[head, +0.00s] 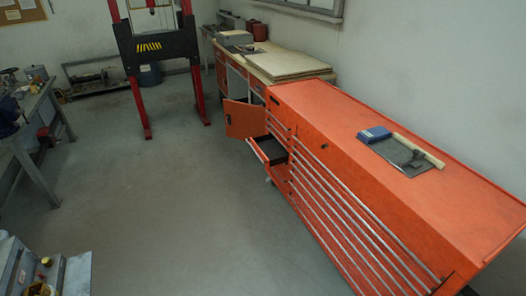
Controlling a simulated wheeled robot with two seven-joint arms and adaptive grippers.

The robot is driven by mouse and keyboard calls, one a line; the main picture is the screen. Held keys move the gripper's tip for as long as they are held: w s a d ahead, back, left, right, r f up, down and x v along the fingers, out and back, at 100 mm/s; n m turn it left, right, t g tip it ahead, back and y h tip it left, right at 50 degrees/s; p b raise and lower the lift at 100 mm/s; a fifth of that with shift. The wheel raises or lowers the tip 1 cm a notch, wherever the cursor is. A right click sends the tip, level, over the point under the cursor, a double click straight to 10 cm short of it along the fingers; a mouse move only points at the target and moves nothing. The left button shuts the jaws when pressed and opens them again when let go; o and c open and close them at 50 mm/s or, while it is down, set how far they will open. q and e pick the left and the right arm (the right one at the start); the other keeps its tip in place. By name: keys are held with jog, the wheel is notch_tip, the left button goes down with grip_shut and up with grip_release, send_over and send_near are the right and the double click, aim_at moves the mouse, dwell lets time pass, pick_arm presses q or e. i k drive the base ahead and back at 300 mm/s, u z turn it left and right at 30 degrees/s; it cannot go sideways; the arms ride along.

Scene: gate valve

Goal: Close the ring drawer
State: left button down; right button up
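A long orange tool chest (315,115) stands along the right wall, with rows of silver drawer handles on its front. One small drawer (262,154) near its far end is pulled out toward the aisle, with a dark interior and a light front edge. The other drawers in view look shut. I see no ring and cannot make out anything inside the open drawer. Neither of my grippers is in view.
An orange cabinet door (246,119) stands open just beyond the drawer. A press (158,48) stands behind; a workbench (22,133) is left. The middle floor (170,200) is clear.

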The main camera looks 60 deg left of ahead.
aim_at(270, 151)
jog(key=u, duration=2.2)
jog(key=i, duration=0.8)
jog(key=u, duration=0.3)
jog(key=i, duration=2)
jog(key=z, duration=0.4)
